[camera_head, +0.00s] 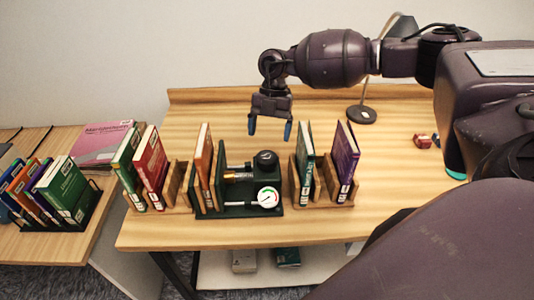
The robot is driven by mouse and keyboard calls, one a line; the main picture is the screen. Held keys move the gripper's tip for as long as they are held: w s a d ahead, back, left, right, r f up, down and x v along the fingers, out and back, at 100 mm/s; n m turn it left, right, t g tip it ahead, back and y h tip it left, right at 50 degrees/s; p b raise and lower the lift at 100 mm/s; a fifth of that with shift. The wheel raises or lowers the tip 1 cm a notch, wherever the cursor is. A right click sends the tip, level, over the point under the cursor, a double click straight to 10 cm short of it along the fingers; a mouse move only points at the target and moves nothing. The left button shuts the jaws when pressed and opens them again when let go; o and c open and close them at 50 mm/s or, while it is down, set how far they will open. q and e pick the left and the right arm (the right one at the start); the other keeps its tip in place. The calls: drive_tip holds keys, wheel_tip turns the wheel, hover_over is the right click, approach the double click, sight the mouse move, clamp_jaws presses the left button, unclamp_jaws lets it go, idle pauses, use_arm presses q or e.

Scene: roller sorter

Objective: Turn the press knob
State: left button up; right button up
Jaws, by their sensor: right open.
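The press (236,200) stands on the wooden table, a dark green frame with a white round gauge at its front right. Its black knob (266,158) sits on top at the right. An orange book (204,158) stands upright at the press's left side. My right gripper (269,130) points down above and behind the knob, apart from it. Its two blue-tipped fingers are open with nothing between them. My left gripper is not in view.
Wooden racks hold green and red books (152,166) left of the press, and green and purple books (345,160) right of it. A lamp base (361,114) stands behind. Small red objects (423,141) lie at right. The table behind the racks is mostly clear.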

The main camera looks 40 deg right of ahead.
sight(267, 155)
drive_tip(key=x, duration=0.7)
drive_tip(key=shift+p, duration=0.3)
drive_tip(key=c, duration=0.9)
